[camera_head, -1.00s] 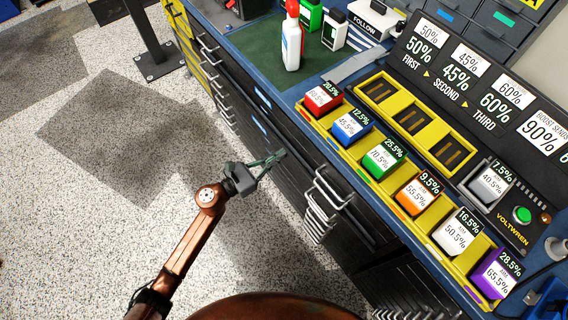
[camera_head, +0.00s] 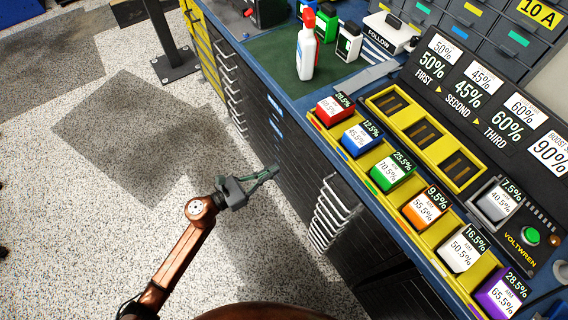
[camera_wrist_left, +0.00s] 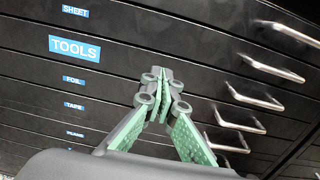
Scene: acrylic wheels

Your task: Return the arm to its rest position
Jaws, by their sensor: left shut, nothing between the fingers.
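My left arm (camera_head: 179,254) comes in from the lower left of the head view. Its left gripper (camera_head: 274,172) is shut and empty, over the floor in front of the dark drawer cabinet. In the left wrist view the green-padded fingers (camera_wrist_left: 165,88) meet at their tips with nothing between them, before the drawer fronts. My right gripper is in neither view.
The black drawers (camera_wrist_left: 110,60) have metal handles (camera_head: 333,215). On the blue bench a yellow tray (camera_head: 392,205) holds several coloured percent blocks, beside a black panel with three empty yellow slots (camera_head: 425,135). A white red-capped bottle (camera_head: 305,55) stands behind. Open floor (camera_head: 70,210) lies left.

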